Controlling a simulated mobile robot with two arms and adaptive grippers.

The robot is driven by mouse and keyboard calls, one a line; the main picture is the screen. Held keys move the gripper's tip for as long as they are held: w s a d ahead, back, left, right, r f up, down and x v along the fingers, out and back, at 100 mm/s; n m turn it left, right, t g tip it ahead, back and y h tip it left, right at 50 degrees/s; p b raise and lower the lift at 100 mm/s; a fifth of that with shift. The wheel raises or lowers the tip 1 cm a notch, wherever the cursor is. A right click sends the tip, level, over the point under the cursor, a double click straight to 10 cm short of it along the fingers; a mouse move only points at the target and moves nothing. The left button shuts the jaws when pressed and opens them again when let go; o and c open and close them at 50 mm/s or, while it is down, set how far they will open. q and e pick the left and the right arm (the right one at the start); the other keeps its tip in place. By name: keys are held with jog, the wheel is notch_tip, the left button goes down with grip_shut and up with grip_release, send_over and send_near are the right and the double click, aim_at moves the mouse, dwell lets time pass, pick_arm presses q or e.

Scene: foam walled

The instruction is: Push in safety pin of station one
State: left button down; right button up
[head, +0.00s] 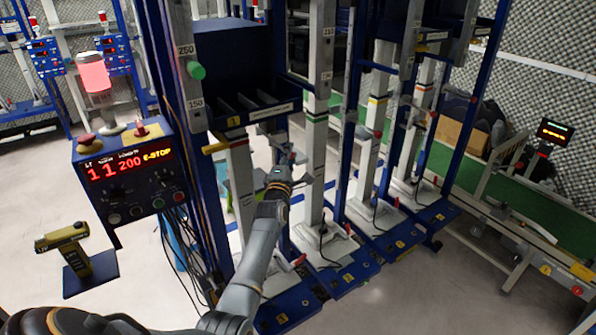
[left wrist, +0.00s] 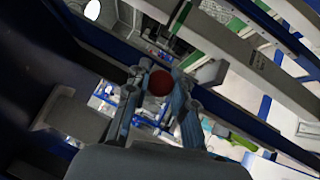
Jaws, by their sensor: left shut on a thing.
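Station one is the nearest blue frame with a pale upright post (head: 240,180) and a yellow number 1 label. My left gripper (head: 294,165) reaches in beside this post, below the dark bin shelf (head: 235,70). In the left wrist view its two fingers are closed around a dark red round knob (left wrist: 159,83), which appears to be the safety pin's head. The pin's shaft and hole are hidden, so I cannot tell how deep it sits. In the head view the knob cannot be made out. My right gripper is not in view.
A control box (head: 128,175) with red digits, "E-STOP" and a lit red lamp (head: 94,76) stands left of the station. A yellow-black handheld tool (head: 75,255) is below it. More stations stand close to the right. The floor at front right is clear.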

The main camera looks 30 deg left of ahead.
aim_at(283, 148)
pick_arm(q)
jog(key=a, duration=0.1)
jog(key=b, duration=0.1)
jog(key=w+a, duration=0.1)
jog(key=shift+a+f+b, duration=0.25)
jog(key=shift+a+b, duration=0.05)
jog(key=shift+a, duration=0.05)
jog(key=shift+w+a+r, duration=0.15)
jog(key=shift+a, duration=0.05)
jog(key=shift+r, duration=0.25)
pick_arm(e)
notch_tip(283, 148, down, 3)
pick_arm(q)
jog(key=c, duration=1.3)
grip_release()
jog(key=shift+o, duration=1)
jog(key=shift+w+a+f, duration=0.1)
jog(key=shift+a+f, duration=0.05)
jog(key=shift+f, duration=0.05)
jog(key=v, duration=1.2)
